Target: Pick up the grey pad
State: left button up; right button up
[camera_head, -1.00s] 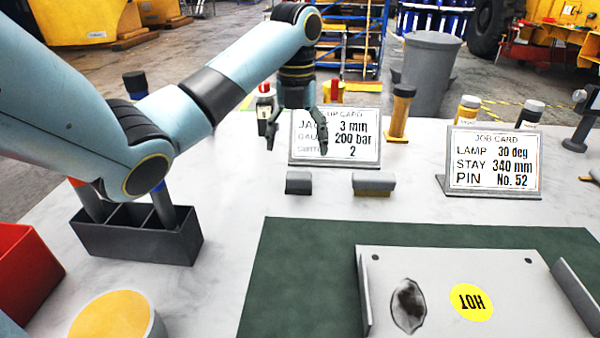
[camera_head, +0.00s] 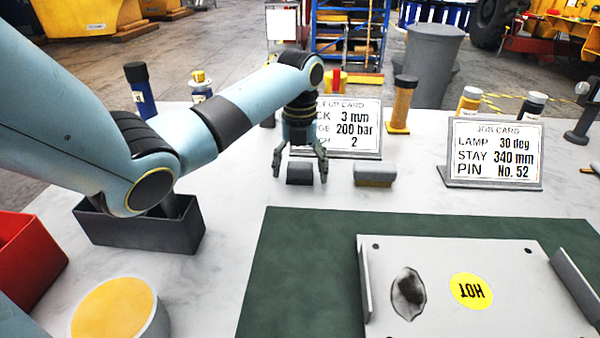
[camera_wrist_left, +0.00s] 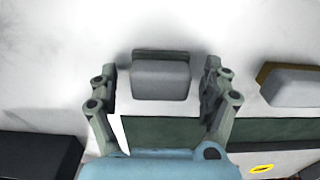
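The grey pad (camera_head: 299,174) is a small block lying on the white table in front of the left job card. It also shows in the left wrist view (camera_wrist_left: 160,80), with a darker grey backing edge along its far side. My left gripper (camera_head: 300,170) is open, its fingers pointing down on either side of this pad. In the left wrist view the pad lies between the two fingers, with gaps on both sides. I cannot tell how high the fingertips are above the table. My right gripper is not in view.
A second grey block with a brownish-yellow backing (camera_head: 374,176) lies just right. Job cards (camera_head: 352,128) (camera_head: 492,155) stand behind. A green mat (camera_head: 300,250) bears a grey plate (camera_head: 450,250) with a HOT label. A dark bin (camera_head: 140,232) and red bin (camera_head: 30,258) are left.

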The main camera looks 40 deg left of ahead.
aim_at(300, 164)
pick_arm(q)
jog(key=c, duration=1.1)
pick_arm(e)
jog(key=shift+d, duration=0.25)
pick_arm(q)
jog(key=shift+r, duration=0.6)
notch_tip(300, 164, up, 3)
jog(key=shift+a+f, duration=0.1)
jog(key=w+d+r, duration=0.2)
jog(key=w, duration=0.1)
jog(key=w+d+r+b, duration=0.1)
jog(key=w+d+r, duration=0.1)
jog(key=w, duration=0.1)
jog(key=w+d+r+b, duration=0.1)
jog(key=w+d+r, duration=0.1)
jog(key=w+r, duration=0.1)
jog(key=shift+w, duration=0.55)
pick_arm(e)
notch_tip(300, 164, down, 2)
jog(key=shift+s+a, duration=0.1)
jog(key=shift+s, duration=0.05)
